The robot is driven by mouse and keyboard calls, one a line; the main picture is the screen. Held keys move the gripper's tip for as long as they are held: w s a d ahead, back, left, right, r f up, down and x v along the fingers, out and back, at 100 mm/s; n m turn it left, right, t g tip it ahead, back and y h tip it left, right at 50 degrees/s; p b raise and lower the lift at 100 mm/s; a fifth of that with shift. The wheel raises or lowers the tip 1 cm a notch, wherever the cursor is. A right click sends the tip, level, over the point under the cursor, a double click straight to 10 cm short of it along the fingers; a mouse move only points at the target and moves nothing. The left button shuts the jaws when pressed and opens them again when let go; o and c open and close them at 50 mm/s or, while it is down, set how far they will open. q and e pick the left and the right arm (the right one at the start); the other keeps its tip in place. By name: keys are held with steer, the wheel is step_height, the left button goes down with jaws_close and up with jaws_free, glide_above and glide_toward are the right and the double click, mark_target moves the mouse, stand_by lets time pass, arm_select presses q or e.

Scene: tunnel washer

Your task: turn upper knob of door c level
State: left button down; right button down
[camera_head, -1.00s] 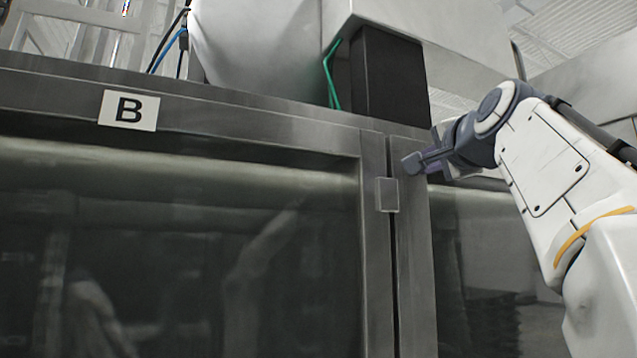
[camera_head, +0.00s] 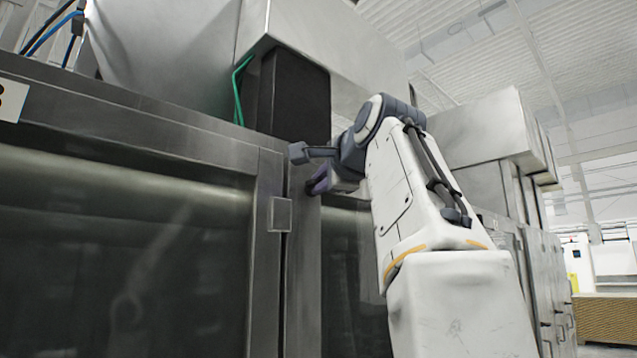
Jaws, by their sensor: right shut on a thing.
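My right gripper (camera_head: 309,168) is at the upper left corner of the door (camera_head: 346,262) to the right of door B, which I take to be door C. Its fingers stand some way apart and are shut on the upper knob, at the door's metal frame. The knob itself is hidden or too small to make out between the fingers, so its angle cannot be told. My left gripper is not in view.
Door B (camera_head: 110,260) fills the left, with its label (camera_head: 12,100) cut off by the picture edge. A small square metal block (camera_head: 281,214) sits on its right frame. Above are a dark box (camera_head: 294,95) and a green hose (camera_head: 238,88). More cabinets (camera_head: 480,150) stand to the right.

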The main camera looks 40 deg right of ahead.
steer(key=shift+r, duration=0.1)
steer(key=c, duration=0.9)
jaws_free()
steer(key=shift+b+v, duration=1.1)
steer(key=shift+v, duration=4.15)
